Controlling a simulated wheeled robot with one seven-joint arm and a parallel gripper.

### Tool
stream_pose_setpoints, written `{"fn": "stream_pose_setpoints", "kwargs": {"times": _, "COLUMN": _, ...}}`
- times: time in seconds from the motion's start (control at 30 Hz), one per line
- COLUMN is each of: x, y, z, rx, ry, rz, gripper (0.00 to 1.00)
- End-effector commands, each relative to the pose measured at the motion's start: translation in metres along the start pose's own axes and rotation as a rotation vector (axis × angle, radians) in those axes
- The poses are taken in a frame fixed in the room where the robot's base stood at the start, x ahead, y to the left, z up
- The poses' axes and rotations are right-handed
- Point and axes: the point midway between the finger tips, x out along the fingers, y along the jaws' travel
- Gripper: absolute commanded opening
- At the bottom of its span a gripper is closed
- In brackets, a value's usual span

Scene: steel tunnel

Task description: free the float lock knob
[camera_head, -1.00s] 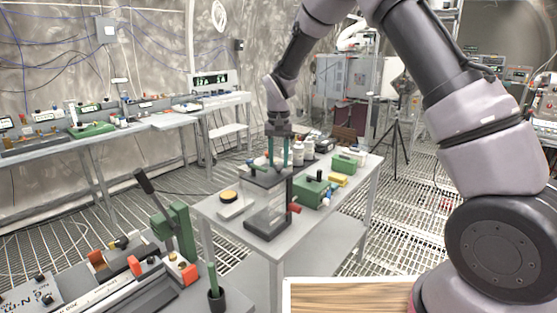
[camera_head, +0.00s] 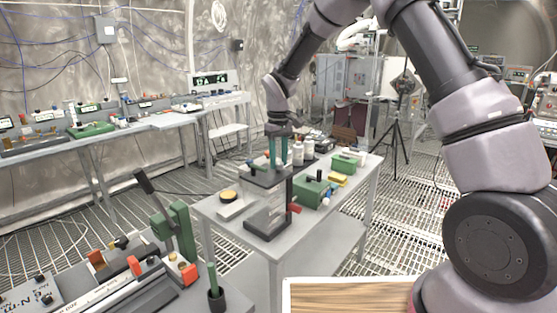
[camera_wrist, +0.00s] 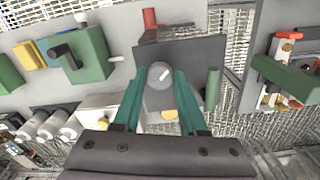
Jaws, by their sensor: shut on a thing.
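The float lock knob (camera_wrist: 159,76) is a small round grey knob with a pale line on its top. It sits over the dark top plate (camera_wrist: 207,55) of a clear-walled apparatus (camera_head: 266,212) with a dark base. My gripper (camera_wrist: 158,82) has its two teal fingers closed on the knob, one on each side, pointing down. In the head view my gripper (camera_head: 278,165) stands upright over the apparatus, and its fingers hide the knob there.
The apparatus stands on a grey table (camera_head: 232,238). Close by are a green box (camera_head: 312,192), white bottles (camera_head: 298,154), a red part (camera_head: 293,208) and a yellow-topped disc (camera_head: 229,196). A bench with a green-posted device (camera_head: 181,228) is at front left.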

Motion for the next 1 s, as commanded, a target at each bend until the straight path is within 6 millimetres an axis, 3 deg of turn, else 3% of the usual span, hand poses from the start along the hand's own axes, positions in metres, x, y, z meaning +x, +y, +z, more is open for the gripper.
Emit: {"fn": "stream_pose_setpoints", "kwargs": {"times": 1.0, "x": -0.0008, "y": 0.0015, "z": -0.0011, "rx": -0.965, "ry": 0.002, "rz": 0.001, "gripper": 0.0}}
